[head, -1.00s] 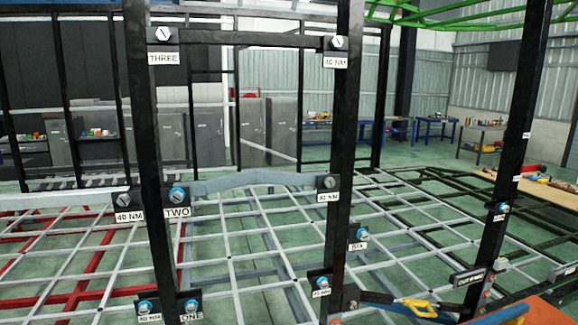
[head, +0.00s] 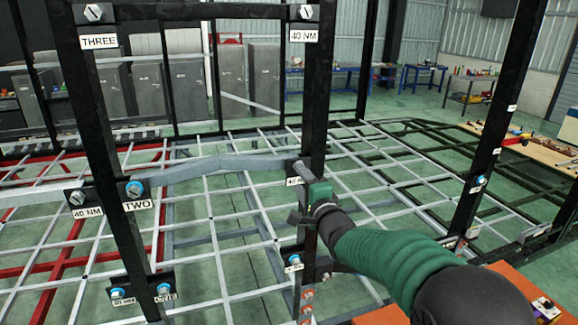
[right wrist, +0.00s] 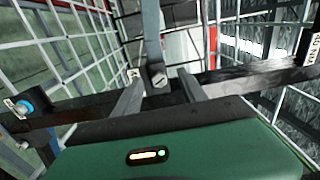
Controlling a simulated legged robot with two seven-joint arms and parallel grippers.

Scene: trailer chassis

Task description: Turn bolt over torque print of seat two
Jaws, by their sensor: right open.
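Seat two has a white TWO print (head: 137,204) with a blue bolt (head: 134,188) above it on the left post. To its left, a grey slotted bolt (head: 77,197) sits above a 40 NM print (head: 87,211). My right gripper (head: 302,170) is at the right post, level with seat two's right end, beside a partly covered torque print (head: 294,181). In the right wrist view, a grey slotted bolt (right wrist: 157,75) shows between the spread, open fingers (right wrist: 160,84); contact is not visible. My left gripper is not in view.
Black posts and a grey crossbar (head: 220,162) frame the spot. Seat three's THREE print (head: 99,42) and a 40 NM print (head: 303,36) are above. A blue bolt (right wrist: 24,107) shows left in the wrist view.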

